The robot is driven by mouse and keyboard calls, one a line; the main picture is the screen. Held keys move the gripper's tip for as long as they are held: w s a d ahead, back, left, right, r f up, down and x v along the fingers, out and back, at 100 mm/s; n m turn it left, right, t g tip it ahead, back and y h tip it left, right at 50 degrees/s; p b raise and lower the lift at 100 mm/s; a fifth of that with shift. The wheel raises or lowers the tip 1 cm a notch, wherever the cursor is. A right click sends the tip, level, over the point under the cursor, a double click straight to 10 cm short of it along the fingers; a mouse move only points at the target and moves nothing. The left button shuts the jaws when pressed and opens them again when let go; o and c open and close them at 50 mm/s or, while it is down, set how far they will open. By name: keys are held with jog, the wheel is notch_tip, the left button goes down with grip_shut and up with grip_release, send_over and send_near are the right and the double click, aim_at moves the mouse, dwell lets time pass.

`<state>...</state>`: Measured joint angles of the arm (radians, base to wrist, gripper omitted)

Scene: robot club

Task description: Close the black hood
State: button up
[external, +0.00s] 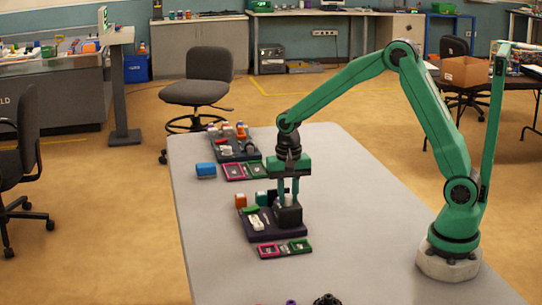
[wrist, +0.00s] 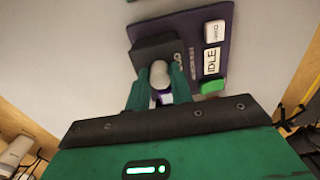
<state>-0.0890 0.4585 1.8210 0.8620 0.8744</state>
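The black hood (external: 290,217) is a small dark box on a dark purple panel (external: 270,238) on the table. In the wrist view, the hood (wrist: 152,48) shows its dark face beside the panel (wrist: 231,42). A pale rounded knob (wrist: 158,74) is close by the hood, between my two green fingers. My gripper (external: 288,200) points straight down at the hood, and its fingers (wrist: 158,82) flank the knob on both sides. The fingers stand apart with the knob filling the gap; I cannot tell whether they press on it. Their tips partly hide the hood.
The panel also carries a green button (wrist: 212,85), a white button (wrist: 214,31) and an IDLE label. Pink and green trays (external: 268,250) sit in front of it. The table's right side is clear.

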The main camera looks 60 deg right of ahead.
jog(key=shift+c, duration=1.2)
jog(key=shift+w+d, duration=0.1)
jog(key=shift+w, duration=0.05)
jog(key=shift+w+d, duration=2.25)
jog(key=o, duration=0.5)
jog(key=shift+r, duration=0.15)
